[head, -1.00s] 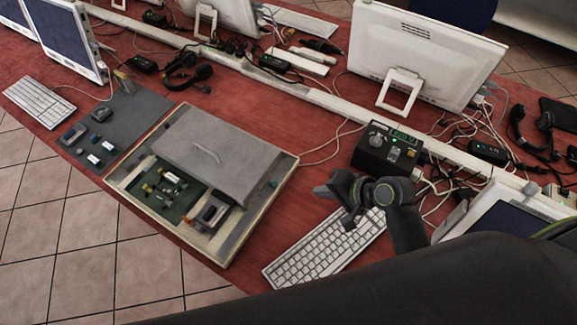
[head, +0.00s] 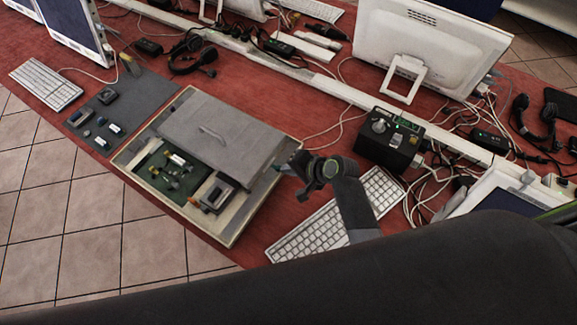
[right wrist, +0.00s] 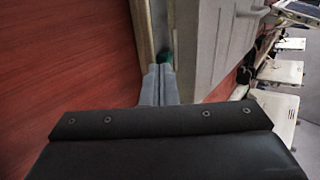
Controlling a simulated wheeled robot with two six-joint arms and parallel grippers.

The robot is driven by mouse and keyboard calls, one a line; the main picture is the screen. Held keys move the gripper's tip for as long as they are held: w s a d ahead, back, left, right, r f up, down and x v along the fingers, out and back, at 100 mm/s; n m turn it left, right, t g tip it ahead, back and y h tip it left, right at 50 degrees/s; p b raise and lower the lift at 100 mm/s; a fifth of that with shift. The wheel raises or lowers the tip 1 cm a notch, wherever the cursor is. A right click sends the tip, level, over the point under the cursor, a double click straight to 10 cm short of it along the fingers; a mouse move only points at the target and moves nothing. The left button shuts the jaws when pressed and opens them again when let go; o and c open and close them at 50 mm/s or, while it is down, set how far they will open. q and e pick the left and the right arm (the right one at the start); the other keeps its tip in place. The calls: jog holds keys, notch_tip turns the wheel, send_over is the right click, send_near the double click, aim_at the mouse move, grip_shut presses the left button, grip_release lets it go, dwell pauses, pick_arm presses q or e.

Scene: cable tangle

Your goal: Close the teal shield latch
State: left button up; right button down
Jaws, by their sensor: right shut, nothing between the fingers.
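The teal latch (right wrist: 165,57) is a small piece at the edge of the grey shield (right wrist: 205,45) in the right wrist view. In the head view the grey shield (head: 235,145) with its handle covers the back part of a shallow tray (head: 232,236). My right gripper (head: 288,166) is at the tray's right rim, and its fingers largely hide the latch there. In the right wrist view the closed fingertips (right wrist: 159,70) are right by the latch; I cannot tell whether they touch it. My left gripper is not in view.
A green board (head: 170,178) with small parts lies in the tray's front part. A keyboard (head: 325,225) lies below my right arm, and a black box with a knob (head: 388,140) stands to the right. A dark mat (head: 128,105) lies left of the tray.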

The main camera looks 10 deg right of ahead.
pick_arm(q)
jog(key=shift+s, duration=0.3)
pick_arm(e)
jog(key=shift+w+a, duration=0.15)
jog(key=shift+w+a+r, duration=0.15)
jog(key=shift+w+a, duration=0.3)
jog(key=shift+w+a+p, duration=0.25)
jog(key=shift+p, duration=0.05)
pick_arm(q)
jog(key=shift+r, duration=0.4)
pick_arm(e)
jog(key=shift+s+d, duration=0.1)
